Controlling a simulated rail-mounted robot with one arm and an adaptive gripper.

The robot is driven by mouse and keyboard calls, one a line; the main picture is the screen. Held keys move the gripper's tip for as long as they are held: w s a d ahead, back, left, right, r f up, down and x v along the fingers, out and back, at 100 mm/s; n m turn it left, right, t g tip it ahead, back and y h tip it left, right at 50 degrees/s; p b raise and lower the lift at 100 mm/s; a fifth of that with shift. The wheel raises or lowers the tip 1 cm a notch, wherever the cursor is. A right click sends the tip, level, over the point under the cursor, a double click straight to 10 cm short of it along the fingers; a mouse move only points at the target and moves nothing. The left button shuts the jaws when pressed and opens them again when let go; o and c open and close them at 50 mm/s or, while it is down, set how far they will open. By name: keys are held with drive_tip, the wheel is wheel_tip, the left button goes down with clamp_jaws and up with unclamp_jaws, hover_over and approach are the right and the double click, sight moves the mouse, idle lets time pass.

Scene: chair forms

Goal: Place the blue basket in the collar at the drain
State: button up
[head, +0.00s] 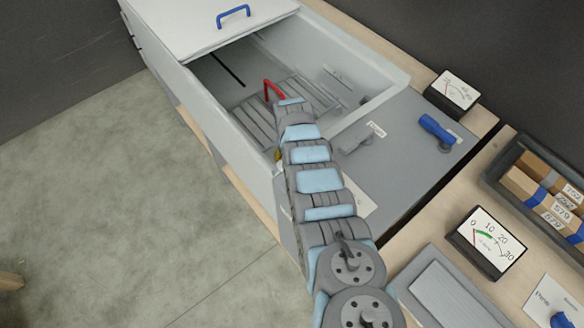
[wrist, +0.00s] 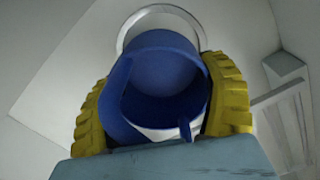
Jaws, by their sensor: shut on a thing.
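The blue basket (wrist: 165,68) is between the two yellow fingers of my gripper (wrist: 163,98) in the wrist view. My gripper is shut on it. A pale round collar (wrist: 126,28) shows behind the basket's far end, and the basket covers most of its opening. I cannot tell whether the basket is inside the collar or only in front of it. In the head view my arm reaches into the open grey tank (head: 212,110). Only a speck of yellow finger shows there; the basket and collar are hidden.
A red handle (head: 272,88) stands up inside the tank near my arm. A cover with a blue handle (head: 233,15) lies over the far left end. A blue knob (head: 436,129) and a gauge (head: 454,91) are at the right. Ribbed grey panels (head: 262,118) lie inside the tank.

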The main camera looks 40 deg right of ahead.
drive_tip(key=shift+f+b, duration=1.55)
drive_tip(key=shift+f, duration=0.3)
drive_tip(key=shift+f, duration=0.15)
drive_tip(key=o, duration=1.1)
wheel_tip(320, 180, up, 6)
drive_tip(key=p, duration=0.5)
drive_tip(key=shift+a+r, duration=0.1)
drive_tip(key=shift+r, duration=0.1)
drive_tip(key=shift+w+r+p, duration=0.15)
drive_tip(key=shift+r+p, duration=0.3)
drive_tip(key=shift+r, duration=0.35)
drive_tip(key=shift+r+p, duration=0.65)
drive_tip(key=shift+r, duration=1.5)
